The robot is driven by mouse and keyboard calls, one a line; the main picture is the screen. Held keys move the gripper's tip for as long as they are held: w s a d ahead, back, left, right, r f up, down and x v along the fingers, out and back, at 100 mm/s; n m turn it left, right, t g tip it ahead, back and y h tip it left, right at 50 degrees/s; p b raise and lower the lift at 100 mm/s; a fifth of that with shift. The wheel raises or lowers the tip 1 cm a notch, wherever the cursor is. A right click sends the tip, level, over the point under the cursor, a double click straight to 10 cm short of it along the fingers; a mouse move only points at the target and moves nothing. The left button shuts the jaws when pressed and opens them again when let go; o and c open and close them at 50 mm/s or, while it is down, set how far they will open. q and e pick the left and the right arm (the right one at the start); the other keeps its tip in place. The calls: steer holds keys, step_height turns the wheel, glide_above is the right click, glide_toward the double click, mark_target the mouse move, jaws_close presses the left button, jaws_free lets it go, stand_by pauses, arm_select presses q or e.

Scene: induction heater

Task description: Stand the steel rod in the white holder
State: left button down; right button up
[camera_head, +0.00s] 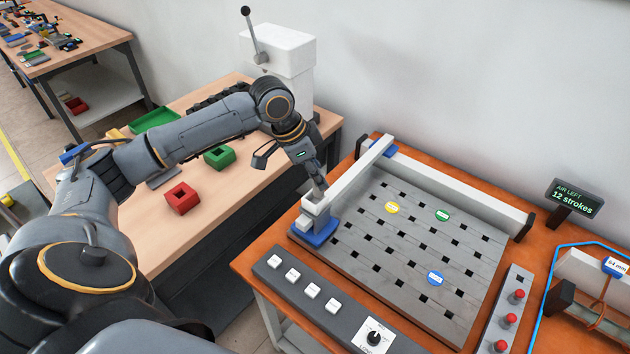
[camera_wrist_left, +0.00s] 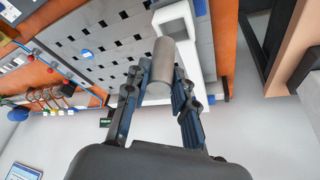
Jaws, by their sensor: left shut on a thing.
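The steel rod (camera_wrist_left: 160,75) is a short grey cylinder between the fingers of my left gripper (camera_wrist_left: 158,92). In the head view my left gripper (camera_head: 316,178) is shut on it, pointing down at the near left corner of the grey plate. The white holder (camera_head: 308,212) is a square-topped block on a blue base (camera_head: 315,236), right below the gripper. In the wrist view the white holder (camera_wrist_left: 180,14) shows just beyond the rod's end. The rod's lower end is close to the holder; I cannot tell whether it is inside. My right gripper is out of view.
A long white rail (camera_head: 355,172) runs back from the holder beside the slotted grey plate (camera_head: 400,250). A button panel (camera_head: 310,295) lies in front. A small display (camera_head: 573,197) stands right.

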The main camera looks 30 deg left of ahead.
mark_target(315, 186)
arm_select(q)
steer(key=shift+a+f, duration=0.15)
steer(key=f+p, duration=0.1)
steer(key=f, duration=0.2)
steer(key=shift+w+a+p, duration=0.1)
steer(key=shift+a+p, duration=0.3)
steer(key=shift+f, duration=0.5)
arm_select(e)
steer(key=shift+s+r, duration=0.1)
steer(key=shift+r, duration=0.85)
arm_select(q)
steer(key=shift+f, duration=0.2)
steer(key=c, duration=1.1)
jaws_free()
steer(key=shift+f, duration=0.1)
